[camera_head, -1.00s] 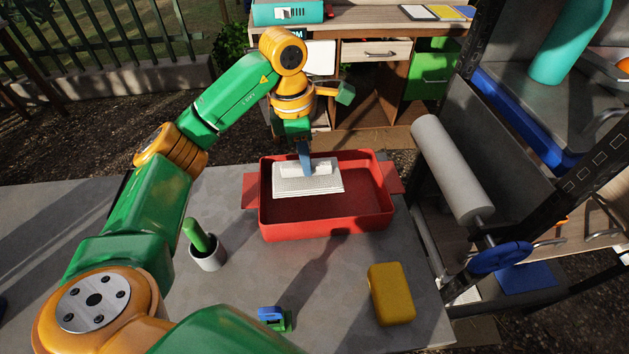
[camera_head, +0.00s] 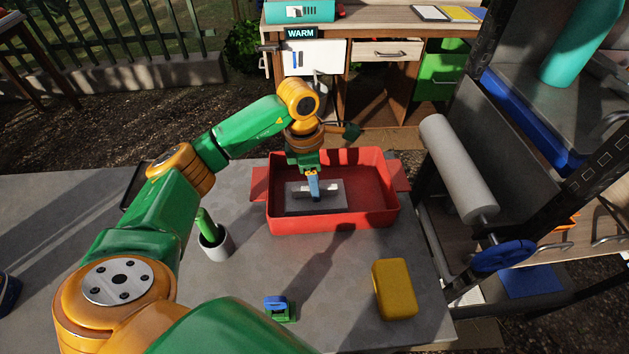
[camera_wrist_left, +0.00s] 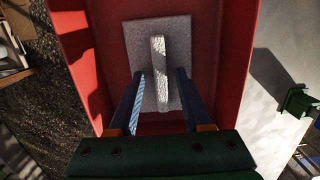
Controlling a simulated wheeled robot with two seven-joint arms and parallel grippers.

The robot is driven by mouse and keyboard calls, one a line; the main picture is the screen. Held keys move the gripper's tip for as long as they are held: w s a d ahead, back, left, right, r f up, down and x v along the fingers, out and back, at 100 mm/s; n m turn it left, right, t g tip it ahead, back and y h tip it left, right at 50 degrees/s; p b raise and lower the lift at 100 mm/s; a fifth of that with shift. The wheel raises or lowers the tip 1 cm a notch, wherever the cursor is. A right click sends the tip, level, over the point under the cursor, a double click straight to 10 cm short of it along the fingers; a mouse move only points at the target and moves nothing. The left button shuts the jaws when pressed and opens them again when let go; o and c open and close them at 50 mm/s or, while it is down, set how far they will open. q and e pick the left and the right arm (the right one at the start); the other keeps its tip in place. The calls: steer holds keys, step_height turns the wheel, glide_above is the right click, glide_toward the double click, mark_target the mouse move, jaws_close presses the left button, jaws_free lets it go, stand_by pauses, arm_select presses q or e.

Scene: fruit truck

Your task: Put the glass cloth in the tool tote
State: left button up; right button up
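The glass cloth (camera_head: 330,205) is a pale flat rectangle with a raised ridge along its middle. It lies inside the red tool tote (camera_head: 330,222), toward the left of its floor. In the left wrist view the cloth (camera_wrist_left: 178,35) lies flat within the red walls of the tote (camera_wrist_left: 82,65). My left gripper (camera_head: 313,190) reaches down into the tote over the cloth. In the left wrist view its fingers (camera_wrist_left: 161,75) stand apart on either side of the ridge, with gaps visible. My right gripper is not in view.
A yellow block (camera_head: 394,289) lies at the table's front right. A grey cup with a green item (camera_head: 215,243) and a small blue-green object (camera_head: 278,308) stand left of it. A rack with a white roll (camera_head: 458,168) stands right. The tote's right half is empty.

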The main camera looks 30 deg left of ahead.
mark_target(308, 187)
arm_select(q)
step_height(308, 187, up, 12)
steer(key=a, duration=0.1)
steer(key=shift+s+r, duration=0.15)
steer(key=shift+s, duration=0.3)
steer(key=shift+a, duration=0.1)
